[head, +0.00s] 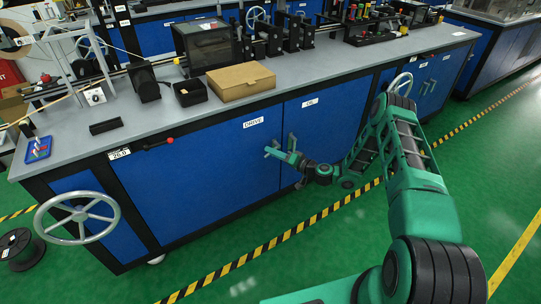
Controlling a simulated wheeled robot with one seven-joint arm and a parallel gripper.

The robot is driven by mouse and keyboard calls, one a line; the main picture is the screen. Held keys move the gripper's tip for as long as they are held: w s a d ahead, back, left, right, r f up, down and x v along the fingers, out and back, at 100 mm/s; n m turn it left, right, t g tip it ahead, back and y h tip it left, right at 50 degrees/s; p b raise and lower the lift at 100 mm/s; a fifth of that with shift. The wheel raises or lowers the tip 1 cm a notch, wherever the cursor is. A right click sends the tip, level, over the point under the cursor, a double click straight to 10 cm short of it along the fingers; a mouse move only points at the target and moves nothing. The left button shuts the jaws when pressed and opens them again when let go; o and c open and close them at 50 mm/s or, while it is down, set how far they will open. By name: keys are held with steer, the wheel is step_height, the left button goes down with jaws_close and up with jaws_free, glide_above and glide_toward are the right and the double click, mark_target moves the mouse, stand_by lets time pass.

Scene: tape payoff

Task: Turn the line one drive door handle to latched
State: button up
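The blue door labelled DRIVE (215,165) is in the front of the long workbench and looks closed. Its small grey handle (276,144) is near the door's right edge, partly hidden by my gripper. My gripper (272,153) is at the end of the green arm, right at this handle. At this size I cannot tell whether its fingers touch the handle, or whether they are open or shut. The handle's exact angle is also unclear. The neighbouring door labelled OIL (335,120) is to the right, with its own grey handle (292,142) close by.
The grey bench top (140,125) carries a cardboard box (240,81), a black tray (190,92) and machine parts. A large handwheel (78,217) sticks out at the left end. A black lever with a red knob (170,141) juts from the front. Green floor is clear before the doors.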

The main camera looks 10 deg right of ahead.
steer(key=s+d+f+m+t+h, duration=0.1)
steer(key=d+f+m+t+h, duration=0.3)
steer(key=f+m, duration=0.3)
steer(key=shift+n, duration=0.5)
steer(key=shift+f+x, duration=0.25)
steer(key=shift+x, duration=1.55)
steer(key=shift+f+x, duration=0.2)
steer(key=shift+x, duration=1.55)
steer(key=shift+f+x, duration=0.25)
steer(key=shift+x, duration=1.55)
steer(key=shift+d, duration=0.15)
